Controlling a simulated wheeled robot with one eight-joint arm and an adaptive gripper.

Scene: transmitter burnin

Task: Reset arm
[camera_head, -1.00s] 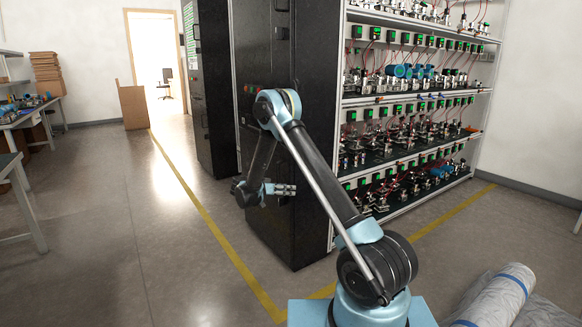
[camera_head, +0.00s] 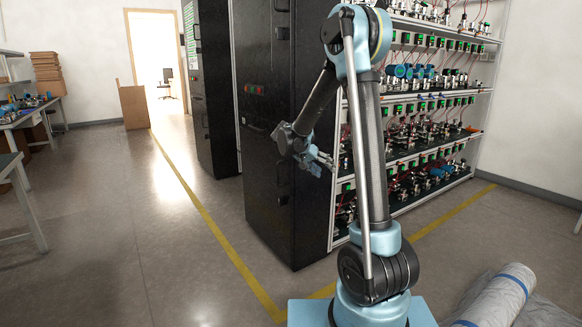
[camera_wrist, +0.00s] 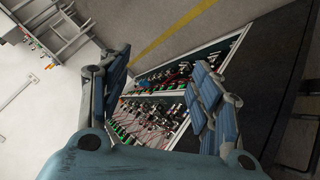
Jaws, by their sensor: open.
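My gripper (camera_head: 322,162) is at the end of my raised arm, in front of the black cabinet and the left part of the shelf rack in the head view. In the wrist view my gripper (camera_wrist: 165,95) shows its two blue fingers spread wide, with nothing between them. My arm stands nearly upright from its base, with the forearm bent down to the left. It hides part of the rack.
A shelf rack (camera_head: 437,97) full of transmitters with green-lit modules stands right of the black cabinet (camera_head: 290,215). A wrapped roll (camera_head: 497,300) lies on the floor at lower right. Workbenches (camera_head: 28,113) stand at left. The floor (camera_head: 100,220) in the left middle is clear.

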